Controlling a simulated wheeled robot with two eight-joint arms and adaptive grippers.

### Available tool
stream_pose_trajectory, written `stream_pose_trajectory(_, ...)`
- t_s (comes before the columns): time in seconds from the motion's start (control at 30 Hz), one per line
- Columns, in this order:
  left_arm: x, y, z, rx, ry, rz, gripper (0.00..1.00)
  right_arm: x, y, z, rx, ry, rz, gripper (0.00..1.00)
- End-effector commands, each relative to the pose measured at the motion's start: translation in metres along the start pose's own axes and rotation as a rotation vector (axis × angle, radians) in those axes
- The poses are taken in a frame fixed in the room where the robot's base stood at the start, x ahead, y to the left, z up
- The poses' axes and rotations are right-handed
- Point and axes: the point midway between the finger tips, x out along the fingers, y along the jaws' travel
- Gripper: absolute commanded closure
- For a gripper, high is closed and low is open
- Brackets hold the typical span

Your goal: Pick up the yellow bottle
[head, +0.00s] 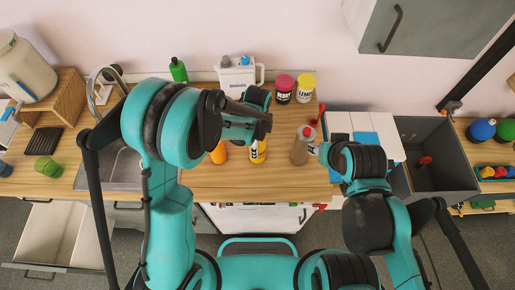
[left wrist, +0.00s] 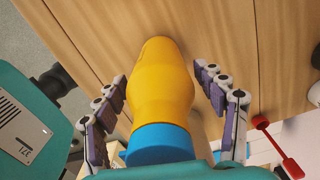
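The yellow bottle (left wrist: 160,80) fills the middle of the left wrist view, with a blue cap (left wrist: 160,142) nearest the camera. My left gripper (left wrist: 170,90) has its fingers spread, one on each side of the bottle. The left finger is very close to the bottle's side; I cannot tell whether it touches. A narrow gap shows at the right finger. In the head view a yellow bottle with dark lettering (head: 258,153) stands on the counter, its top hidden by my left arm's end. My right gripper's fingers do not show.
On the wooden counter (head: 290,185), an orange bottle (head: 218,153) stands left and a brownish bottle (head: 300,147) right. Red (head: 284,88) and yellow-lidded (head: 305,88) jars, a white jug (head: 236,75) and a green bottle (head: 179,71) stand behind. A sink (head: 118,166) lies left.

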Motion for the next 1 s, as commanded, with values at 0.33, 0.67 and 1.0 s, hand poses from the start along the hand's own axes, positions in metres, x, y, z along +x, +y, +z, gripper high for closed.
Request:
stream_pose_trajectory(0.33, 0.000, 0.000, 0.000, 0.000, 0.000, 0.000, 0.95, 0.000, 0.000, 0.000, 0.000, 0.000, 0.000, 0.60)
stream_pose_trajectory(0.67, -0.015, 0.000, 0.000, 0.000, 0.000, 0.000, 0.95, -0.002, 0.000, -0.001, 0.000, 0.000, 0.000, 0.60)
stream_pose_trajectory(1.0, -0.064, 0.025, -0.029, 0.005, 0.000, 0.000, 0.95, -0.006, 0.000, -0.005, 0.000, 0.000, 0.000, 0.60)
